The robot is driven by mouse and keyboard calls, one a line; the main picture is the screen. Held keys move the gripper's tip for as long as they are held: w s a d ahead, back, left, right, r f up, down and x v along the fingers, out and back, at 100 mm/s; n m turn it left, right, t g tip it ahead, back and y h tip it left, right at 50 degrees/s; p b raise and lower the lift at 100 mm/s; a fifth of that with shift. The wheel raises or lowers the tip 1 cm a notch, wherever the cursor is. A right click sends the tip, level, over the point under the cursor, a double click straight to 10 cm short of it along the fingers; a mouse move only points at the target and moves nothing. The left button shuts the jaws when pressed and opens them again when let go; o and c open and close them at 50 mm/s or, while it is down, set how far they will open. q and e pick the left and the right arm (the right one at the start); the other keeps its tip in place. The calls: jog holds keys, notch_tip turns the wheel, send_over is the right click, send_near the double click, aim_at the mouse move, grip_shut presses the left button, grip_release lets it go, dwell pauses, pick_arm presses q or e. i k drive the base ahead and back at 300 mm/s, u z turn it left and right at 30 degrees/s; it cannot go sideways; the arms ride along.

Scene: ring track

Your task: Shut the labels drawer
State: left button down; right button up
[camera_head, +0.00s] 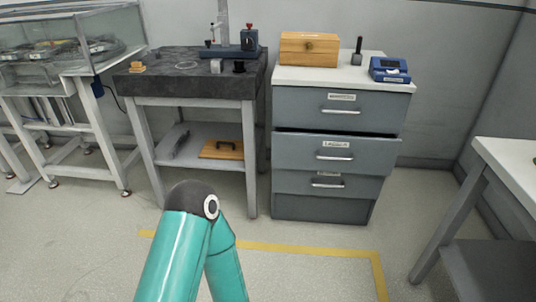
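The grey drawer cabinet (322,207) stands against the back wall with a white top and several drawers with bar handles. The middle drawer (305,150) sticks out a little past the front, with a dark gap above it. Its small white label (336,144) seems to read as the labels drawer, but the print is too small to be sure. Its handle (335,157) is bare and nothing touches it. The drawers above (300,108) and below (290,183) look shut. A teal arm link of mine shows at the bottom; neither gripper is in view.
On the cabinet stand a wooden box (309,50), a dark upright tool (357,52) and a blue device (390,70). A dark-topped bench (185,85) stands left of the cabinet, a white-topped table (512,160) at right. The floor before the cabinet is clear, with a yellow line (300,249).

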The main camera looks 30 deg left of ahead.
aim_at(296, 150)
jog(key=z, duration=0.1)
jog(key=k, duration=0.25)
jog(key=u, duration=0.95)
jog(key=i, duration=1.6)
jog(key=z, duration=0.2)
